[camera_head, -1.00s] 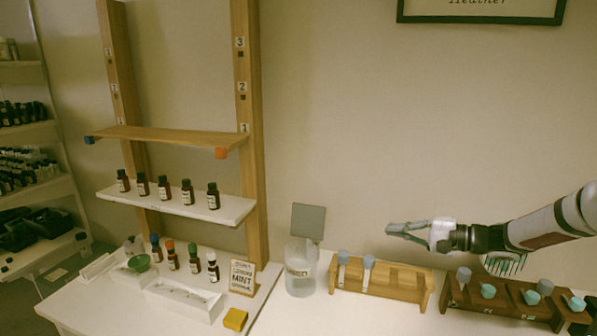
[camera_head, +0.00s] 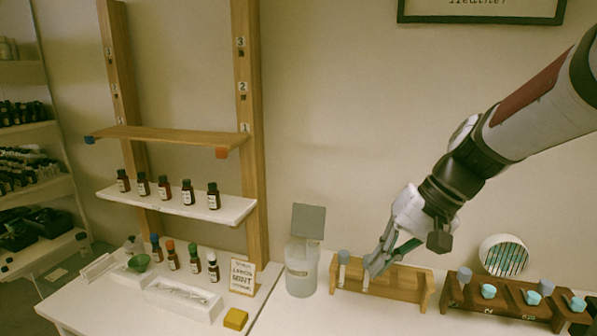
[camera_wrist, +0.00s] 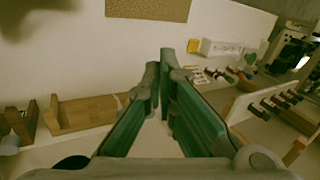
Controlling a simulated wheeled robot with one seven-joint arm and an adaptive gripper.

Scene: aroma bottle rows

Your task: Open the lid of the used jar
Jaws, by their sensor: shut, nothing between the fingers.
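The used jar (camera_head: 301,279) is a clear, frosted jar with a label, standing on the white counter left of the light wooden rack. Its grey square lid (camera_head: 308,221) stands upright at the jar's back, so the jar looks open. My gripper (camera_head: 369,277) is shut and empty, pointing down at the light rack, right of the jar and apart from it. Its fingers cover part of the rack and one strip there. In the wrist view, my green-padded fingers (camera_wrist: 160,68) come together at the tips; I cannot make out the jar there.
The light wooden rack (camera_head: 408,284) holds a blue-topped strip (camera_head: 343,258). A dark rack (camera_head: 505,303) with blue-topped items is at right, a round striped dish (camera_head: 503,256) behind it. A yellow block (camera_head: 235,319) and mint sign (camera_head: 243,276) are left of the jar.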

